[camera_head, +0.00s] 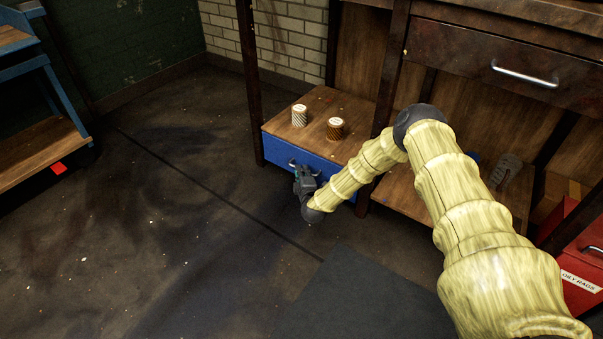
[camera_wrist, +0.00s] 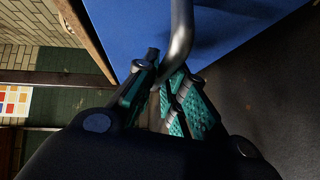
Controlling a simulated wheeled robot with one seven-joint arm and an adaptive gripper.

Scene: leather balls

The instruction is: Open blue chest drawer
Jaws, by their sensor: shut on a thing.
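The blue drawer (camera_head: 284,153) sits low under a wooden shelf top, on the left side of the workbench. Its blue front (camera_wrist: 235,28) fills the top of the wrist view. A grey metal bar handle (camera_wrist: 181,38) runs down from that front between my fingers. My gripper (camera_head: 304,174) is at the drawer front, and in the wrist view its teal-padded fingers (camera_wrist: 168,92) are closed around the handle. In the head view my gripper covers most of the handle. I cannot tell how far the drawer stands out.
Two small cylindrical cans, one pale (camera_head: 299,117) and one brown (camera_head: 335,130), stand on the wooden top above the drawer. Dark floor (camera_head: 170,210) to the left is open. A red box labelled "oily rags" (camera_head: 582,270) is at the right. A blue-framed bench (camera_head: 45,150) stands far left.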

